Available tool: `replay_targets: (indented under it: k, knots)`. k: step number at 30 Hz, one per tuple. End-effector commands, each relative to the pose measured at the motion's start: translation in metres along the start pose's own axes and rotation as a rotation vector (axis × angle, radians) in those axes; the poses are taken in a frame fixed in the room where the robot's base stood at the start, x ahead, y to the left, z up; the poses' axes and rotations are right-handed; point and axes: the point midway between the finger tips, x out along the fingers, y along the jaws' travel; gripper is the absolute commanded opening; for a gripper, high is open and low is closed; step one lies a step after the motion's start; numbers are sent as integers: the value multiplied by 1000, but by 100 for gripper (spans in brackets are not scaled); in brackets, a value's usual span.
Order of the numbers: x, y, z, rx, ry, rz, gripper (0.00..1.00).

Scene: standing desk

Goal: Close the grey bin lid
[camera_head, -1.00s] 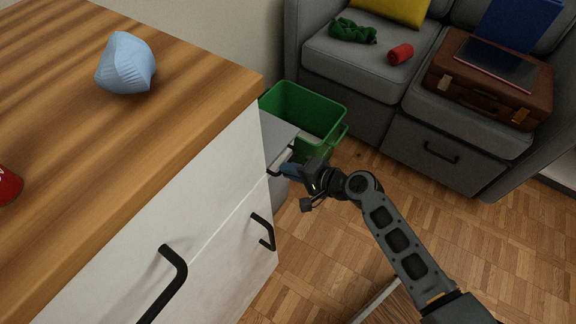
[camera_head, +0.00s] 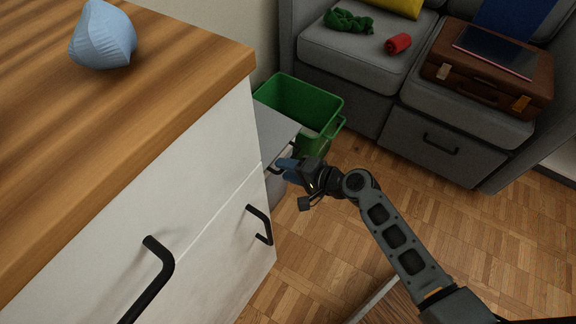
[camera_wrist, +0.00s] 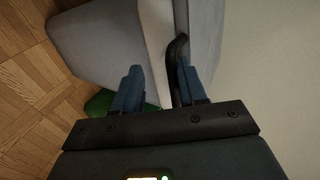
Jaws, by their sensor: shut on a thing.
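The grey bin (camera_wrist: 90,40) stands beside the white cabinet, in front of the green bin. Its flat grey lid (camera_head: 274,124) shows in the head view, partly hidden by the cabinet. My gripper (camera_head: 284,170) is at the lid's front edge. In the wrist view, my gripper (camera_wrist: 162,85) has its blue fingers on either side of a black handle (camera_wrist: 174,65) and a pale edge, and is shut on the handle. The lid (camera_wrist: 205,35) rises to the right of the handle there. How far the lid stands open is hard to tell.
The white cabinet (camera_head: 130,220) with black handles and a wooden top is close on the left. A green bin (camera_head: 310,100) stands behind the grey bin. A grey sofa (camera_head: 350,65) is at the back. The parquet floor (camera_head: 440,220) at right is mostly clear.

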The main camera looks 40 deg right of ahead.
Motion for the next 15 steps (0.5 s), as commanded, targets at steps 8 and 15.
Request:
replay_targets:
  k: [8,15]
  knots:
    - [0,4,4,2,-8,9,37]
    - [-2,3,3,2,-6,6,37]
